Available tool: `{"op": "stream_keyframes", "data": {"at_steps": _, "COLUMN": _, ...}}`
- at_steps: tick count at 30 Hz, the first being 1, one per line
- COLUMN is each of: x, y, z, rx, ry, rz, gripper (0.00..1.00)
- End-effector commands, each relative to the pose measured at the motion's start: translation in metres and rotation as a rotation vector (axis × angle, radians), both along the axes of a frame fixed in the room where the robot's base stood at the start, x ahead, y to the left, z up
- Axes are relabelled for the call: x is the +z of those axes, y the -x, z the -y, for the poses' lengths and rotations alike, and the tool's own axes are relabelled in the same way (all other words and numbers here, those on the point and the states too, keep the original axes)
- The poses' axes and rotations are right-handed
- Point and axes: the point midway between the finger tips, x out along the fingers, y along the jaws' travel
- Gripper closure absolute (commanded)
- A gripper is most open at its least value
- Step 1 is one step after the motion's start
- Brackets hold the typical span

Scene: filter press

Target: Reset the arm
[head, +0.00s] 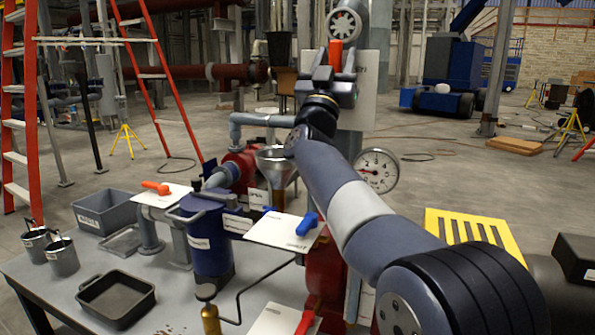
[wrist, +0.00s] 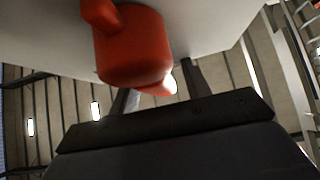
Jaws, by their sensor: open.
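My gripper (head: 334,66) is raised at the upper middle of the head view, in front of a pale plate (head: 364,105) on a vertical pipe. Its jaws are open, with a red valve handle (head: 335,54) showing between or just behind the fingertips. In the wrist view the red handle (wrist: 132,48) fills the top, close beyond the two dark fingers, under a pale plate (wrist: 215,30). I cannot tell whether a finger touches it. Nothing is seen held in the jaws. My arm hides part of the bench and pipework.
Below stand a blue filter vessel (head: 207,240), a metal funnel (head: 276,165), a blue-handled valve (head: 307,223), an orange-handled valve (head: 156,187) and a pressure gauge (head: 377,171). A black tray (head: 117,300) and grey bin (head: 104,212) are on the bench.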

Motion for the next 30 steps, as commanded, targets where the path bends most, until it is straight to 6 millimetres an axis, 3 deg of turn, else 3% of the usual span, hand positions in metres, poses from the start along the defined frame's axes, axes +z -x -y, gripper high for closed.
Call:
{"op": "stream_keyframes", "data": {"at_steps": 17, "x": -0.008, "y": 0.007, "z": -0.003, "rx": 0.001, "ry": -0.004, "rz": 0.001, "gripper": 0.55}}
{"op": "stream_keyframes", "data": {"at_steps": 30, "x": -0.051, "y": 0.044, "z": -0.02, "rx": 0.003, "ry": -0.005, "rz": -0.001, "gripper": 0.55}}
